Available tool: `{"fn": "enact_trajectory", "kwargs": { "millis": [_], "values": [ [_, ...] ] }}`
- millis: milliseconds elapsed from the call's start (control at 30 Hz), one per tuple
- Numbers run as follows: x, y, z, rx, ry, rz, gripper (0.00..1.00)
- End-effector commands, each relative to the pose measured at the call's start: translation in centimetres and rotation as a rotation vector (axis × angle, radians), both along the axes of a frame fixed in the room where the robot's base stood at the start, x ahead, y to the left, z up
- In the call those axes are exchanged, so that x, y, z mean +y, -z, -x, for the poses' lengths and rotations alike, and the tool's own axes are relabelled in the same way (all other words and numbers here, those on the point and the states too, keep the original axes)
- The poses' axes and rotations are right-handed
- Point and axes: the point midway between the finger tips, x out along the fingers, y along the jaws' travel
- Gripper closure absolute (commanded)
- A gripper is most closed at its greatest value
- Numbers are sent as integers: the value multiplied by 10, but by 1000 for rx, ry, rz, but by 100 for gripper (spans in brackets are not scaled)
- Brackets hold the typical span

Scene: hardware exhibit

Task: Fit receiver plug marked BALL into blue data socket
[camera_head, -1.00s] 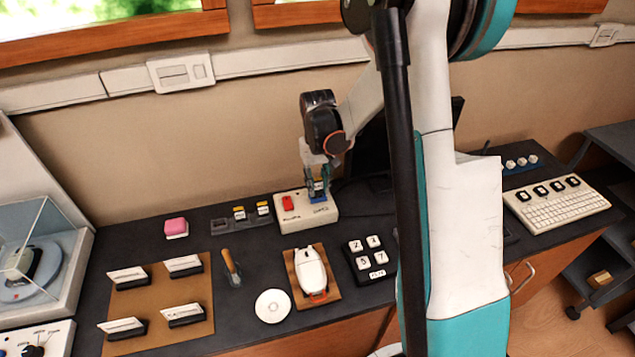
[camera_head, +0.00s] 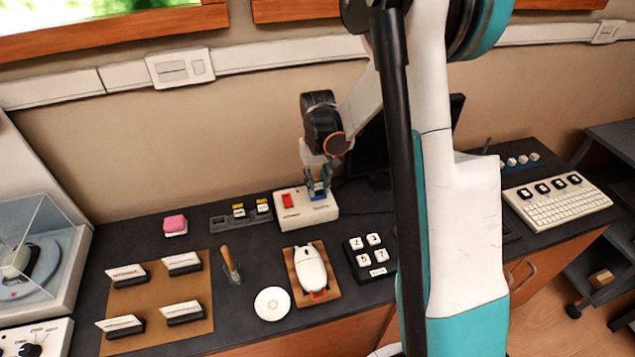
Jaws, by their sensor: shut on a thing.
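A white box (camera_head: 292,217) with a red part on its left stands at the back of the dark counter. My gripper (camera_head: 319,192) points down over the right part of this box, with its fingertips at or just above the top. It is shut on the receiver plug, which is mostly hidden between the fingers, and its BALL mark cannot be read. The blue data socket is not clearly visible under the fingers. Whether the plug touches or sits in it cannot be told.
A dark rack (camera_head: 228,224) left of the box holds two yellow-and-white plugs and has an empty left slot. A white mouse (camera_head: 311,268) on a wooden board, a keypad (camera_head: 381,268) and a white disc (camera_head: 272,303) lie in front. A dark monitor (camera_head: 370,157) stands behind my arm.

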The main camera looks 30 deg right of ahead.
Motion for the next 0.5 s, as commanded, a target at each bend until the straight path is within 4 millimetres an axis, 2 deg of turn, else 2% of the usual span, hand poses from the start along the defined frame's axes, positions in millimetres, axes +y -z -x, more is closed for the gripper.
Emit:
{"fn": "enact_trajectory", "kwargs": {
  "millis": [500],
  "values": [
    [0,8,0,0,0,0,89]
  ]
}}
